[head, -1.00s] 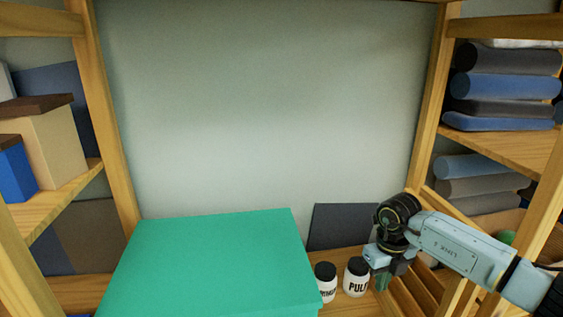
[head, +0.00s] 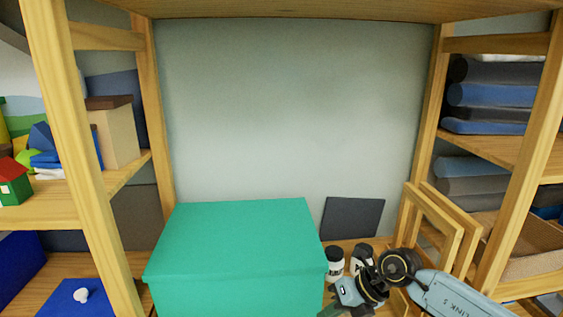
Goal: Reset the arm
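My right arm (head: 440,293) comes in from the lower right, light blue with a black wrist joint. Its gripper (head: 338,308) points down and left at the bottom edge, close to the front right side of the teal box. The fingers are partly cut off by the frame edge, so I cannot tell whether they are open or shut. My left arm and gripper are not in view.
A large teal box (head: 240,250) stands on the wooden shelf. Two white jars with dark lids, a left one (head: 334,268) and a right one (head: 361,261), stand beside it, partly behind my wrist. A dark panel (head: 352,218) and wooden frames (head: 437,235) stand behind.

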